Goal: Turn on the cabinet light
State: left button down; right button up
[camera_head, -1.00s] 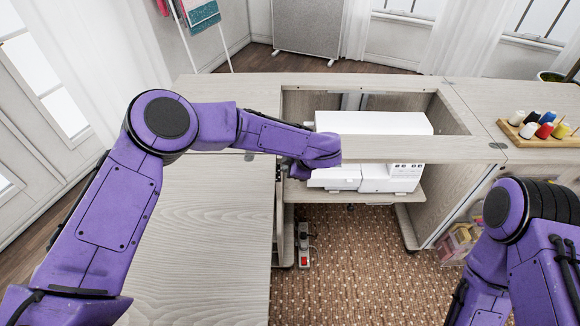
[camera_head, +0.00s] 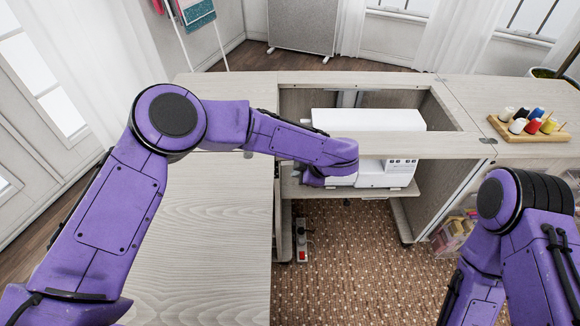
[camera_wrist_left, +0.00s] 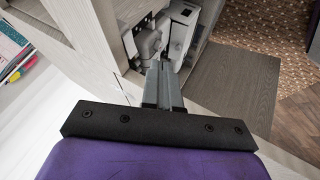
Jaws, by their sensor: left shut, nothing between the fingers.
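The pale wood sewing cabinet (camera_head: 445,150) stands in the middle of the head view, with a white sewing machine (camera_head: 385,120) in its opening. No lamp or light switch of the cabinet can be made out. In the left wrist view my left gripper (camera_wrist_left: 163,72) is shut and empty. Its tips are close to a grey and white mechanism (camera_wrist_left: 150,42) inside the cabinet; I cannot tell whether they touch it. My right arm shows at the right, its gripper out of view.
A power strip with a red switch (camera_head: 303,254) stands by the cabinet's left leg. A rack of thread spools (camera_head: 528,133) sits on the right top. A wide wood leaf (camera_head: 205,240) extends at left. Coloured pens (camera_wrist_left: 20,68) lie at the wrist view's left edge.

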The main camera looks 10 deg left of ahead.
aim_at(288, 163)
pick_arm(q)
jog(key=v, duration=0.6)
jog(key=shift+d+r, duration=0.25)
pick_arm(e)
jog(key=shift+w+f, duration=0.2)
jog(key=shift+f, duration=0.2)
jog(key=shift+f, duration=0.1)
pick_arm(q)
jog(key=w+a+r+b+x, duration=0.1)
jog(key=b+x, duration=0.4)
jog(key=x, duration=0.7)
jog(key=shift+w+a+r+n, duration=0.2)
jog(key=shift+w+a+n, duration=0.15)
jog(key=shift+w, duration=0.3)
pick_arm(e)
jog(key=shift+w+a+f, duration=0.1)
jog(key=shift+w+f, duration=0.15)
jog(key=shift+f, duration=0.5)
jog(key=shift+w+a+f, duration=0.1)
jog(key=shift+w+f, duration=0.2)
jog(key=shift+f, duration=0.45)
jog(key=shift+w+f, duration=0.25)
jog(key=shift+f, duration=0.5)
pick_arm(q)
jog(key=shift+a, duration=0.1)
